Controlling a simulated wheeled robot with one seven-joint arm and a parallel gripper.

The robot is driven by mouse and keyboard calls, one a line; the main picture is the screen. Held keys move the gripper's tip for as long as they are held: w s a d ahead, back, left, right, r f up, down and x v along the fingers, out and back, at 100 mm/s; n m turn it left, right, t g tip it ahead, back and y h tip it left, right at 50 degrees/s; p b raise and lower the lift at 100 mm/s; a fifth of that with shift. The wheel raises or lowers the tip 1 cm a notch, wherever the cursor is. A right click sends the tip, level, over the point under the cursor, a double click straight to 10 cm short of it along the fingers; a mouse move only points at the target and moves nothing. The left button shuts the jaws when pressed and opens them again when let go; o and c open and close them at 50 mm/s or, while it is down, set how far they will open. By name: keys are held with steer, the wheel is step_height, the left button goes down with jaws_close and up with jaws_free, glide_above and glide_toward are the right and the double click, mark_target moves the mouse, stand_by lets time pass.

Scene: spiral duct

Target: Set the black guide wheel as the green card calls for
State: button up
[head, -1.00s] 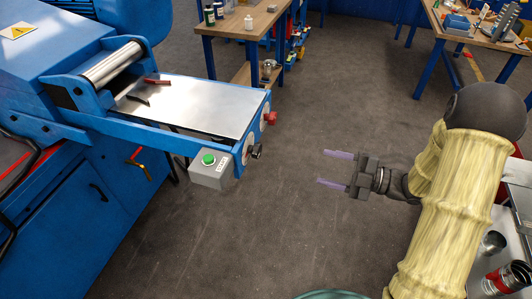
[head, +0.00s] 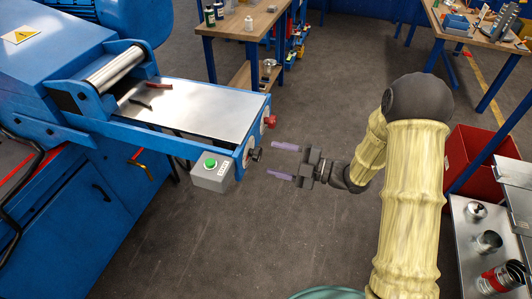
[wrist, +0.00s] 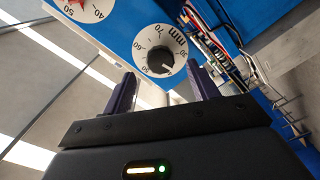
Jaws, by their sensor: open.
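The black guide wheel (head: 257,155) sticks out from the end of the blue machine's outfeed table. In the wrist view the wheel (wrist: 160,59) sits in a white round dial marked mm, with numbers such as 30, 60 and 70 around it. Its exact setting is too small to tell. My gripper (head: 271,159) is open and empty, just right of the wheel in the head view. In the wrist view its two purple fingers (wrist: 160,82) stand apart, left and right below the wheel, with no visible grip. No green card shows in either view.
A red knob (head: 270,121) with its own dial sits beside the wheel. A grey box with a green button (head: 210,163) hangs nearby. Open floor lies below my gripper.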

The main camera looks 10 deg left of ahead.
mark_target(260, 155)
steer(key=shift+w+a+p, duration=0.15)
steer(key=shift+a+p, duration=0.15)
steer(key=shift+a, duration=1.65)
steer(key=c, duration=1)
